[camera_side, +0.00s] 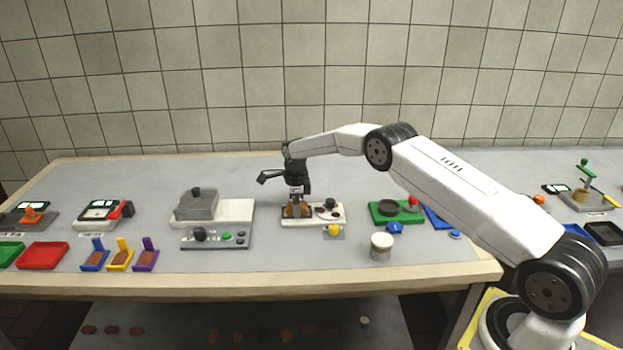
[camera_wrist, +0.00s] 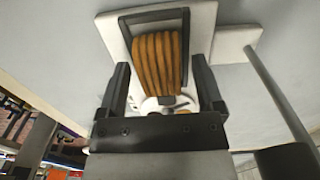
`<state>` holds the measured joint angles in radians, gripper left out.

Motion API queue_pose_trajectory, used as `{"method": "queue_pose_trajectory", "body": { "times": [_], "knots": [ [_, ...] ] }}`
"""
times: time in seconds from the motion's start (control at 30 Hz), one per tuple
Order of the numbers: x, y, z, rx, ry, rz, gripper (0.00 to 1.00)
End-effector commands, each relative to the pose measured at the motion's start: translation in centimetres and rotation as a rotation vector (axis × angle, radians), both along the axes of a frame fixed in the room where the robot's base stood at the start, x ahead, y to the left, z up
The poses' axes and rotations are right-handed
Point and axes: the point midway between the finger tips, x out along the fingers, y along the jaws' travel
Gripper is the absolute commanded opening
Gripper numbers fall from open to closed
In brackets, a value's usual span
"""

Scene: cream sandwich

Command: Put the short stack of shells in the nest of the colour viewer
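My gripper (camera_side: 297,208) points down over a small white device (camera_side: 312,222) near the table's middle. In the wrist view its two dark fingers (camera_wrist: 160,80) are wide apart with a gap between them. Beyond and between them, several ridged orange-brown pieces (camera_wrist: 157,60), seemingly a stack of shells, sit side by side in a black frame on the white device (camera_wrist: 203,25). Whether the fingers flank the stack or stay above it, I cannot tell. The brown stack also shows under my gripper in the side view (camera_side: 290,212). Which device is the colour viewer is unclear.
A grey-lidded machine (camera_side: 197,206) stands left, with blue, yellow and purple stands (camera_side: 120,259) before it. Red (camera_side: 43,256) and green trays lie far left. A green device (camera_side: 385,218) with a dark round recess and a white cylinder (camera_side: 382,246) stand right. The front table strip is mostly clear.

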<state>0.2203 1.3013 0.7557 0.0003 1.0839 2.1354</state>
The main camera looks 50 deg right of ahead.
Motion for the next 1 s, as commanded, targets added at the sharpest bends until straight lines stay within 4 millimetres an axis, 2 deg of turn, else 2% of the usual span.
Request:
{"method": "queue_pose_trajectory", "body": {
  "times": [0.27, 0.47, 0.67, 1.0],
  "knots": [
    [0.0, 0.0, 0.1, 0.000, 0.000, 0.000, 0.85],
    [0.0, 0.0, 1.1, 0.000, -0.001, 0.000, 0.85],
    [0.0, 0.0, 3.5, -0.001, -0.002, 0.000, 0.85],
    [0.0, 0.0, 9.0, -0.001, -0.002, 0.000, 0.85]
  ]
}}
